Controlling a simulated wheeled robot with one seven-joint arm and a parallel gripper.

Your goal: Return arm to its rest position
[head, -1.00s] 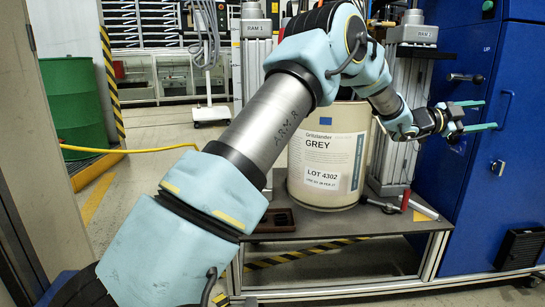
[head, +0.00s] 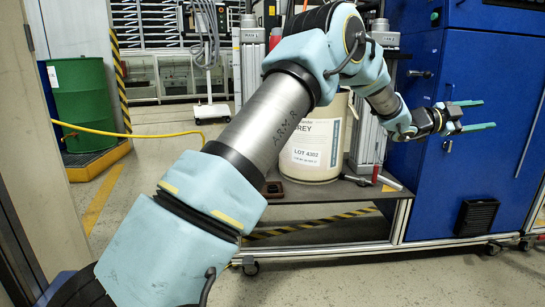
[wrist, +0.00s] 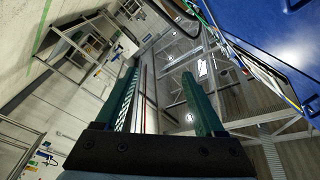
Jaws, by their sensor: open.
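My gripper (head: 477,115) is at the right of the head view, in front of the blue cabinet (head: 470,75). Its two green fingers are apart and nothing is between them. My gripper also shows in the wrist view (wrist: 168,105), with open fingers pointing toward the ceiling and upper walls. My arm is bent at the elbow and crosses the middle of the head view. It hides part of the cream drum (head: 310,158) labelled LOT 4302, which stands on the wheeled bench.
The bench (head: 330,195) holds the drum, a dark tray (head: 272,189) and a red-handled tool (head: 386,180). Steel ram columns stand behind it. A green drum (head: 79,105) sits on a yellow pallet at left, with a yellow hose (head: 150,135). Floor is open in front of the bench.

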